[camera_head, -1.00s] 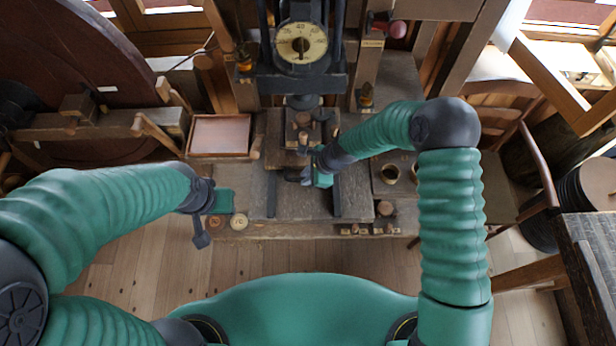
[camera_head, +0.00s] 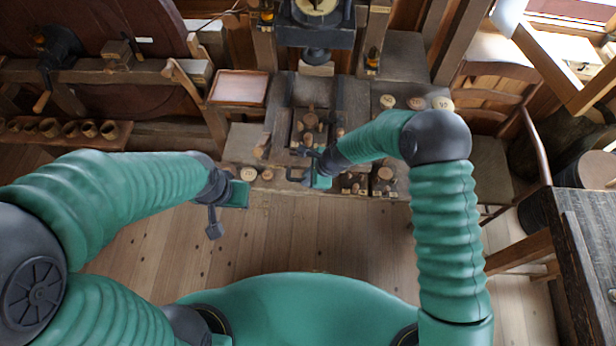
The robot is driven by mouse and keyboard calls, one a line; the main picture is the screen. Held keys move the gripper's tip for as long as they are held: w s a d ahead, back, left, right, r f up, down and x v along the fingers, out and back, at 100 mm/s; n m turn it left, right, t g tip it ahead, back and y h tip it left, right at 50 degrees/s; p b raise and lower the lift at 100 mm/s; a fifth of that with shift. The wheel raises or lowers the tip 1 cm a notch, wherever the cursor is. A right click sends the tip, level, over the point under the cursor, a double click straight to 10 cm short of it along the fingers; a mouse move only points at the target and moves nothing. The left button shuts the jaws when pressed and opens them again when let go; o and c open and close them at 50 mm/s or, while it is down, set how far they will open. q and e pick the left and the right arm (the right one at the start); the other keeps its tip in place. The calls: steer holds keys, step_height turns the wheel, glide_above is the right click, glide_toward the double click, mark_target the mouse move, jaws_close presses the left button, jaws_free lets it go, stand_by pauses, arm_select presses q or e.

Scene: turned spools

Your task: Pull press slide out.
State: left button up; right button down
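The press slide (camera_head: 297,131) is a dark wooden carriage with round wooden pegs. It lies on the press bed in front of the dark press ram (camera_head: 316,54), clear of it on the near side. My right gripper (camera_head: 296,166) is at the slide's near end, by the front of the bench. Its dark fingers look spread apart, and I see nothing clearly between them; whether they touch the slide is unclear.
A shallow tray (camera_head: 238,88) sits left of the press. Several round discs (camera_head: 416,103) lie on the bench at right, and small wooden pieces line its front edge. A chair (camera_head: 537,135) and a dark table (camera_head: 588,225) stand at right. The floor in front is clear.

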steer(key=shift+s+a, duration=0.1)
steer(key=shift+s, duration=0.15)
steer(key=c, duration=1.6)
jaws_free()
steer(key=shift+a, duration=0.1)
steer(key=shift+o, duration=1)
arm_select(q)
steer(key=shift+f, duration=0.15)
arm_select(e)
steer(key=shift+w, duration=0.1)
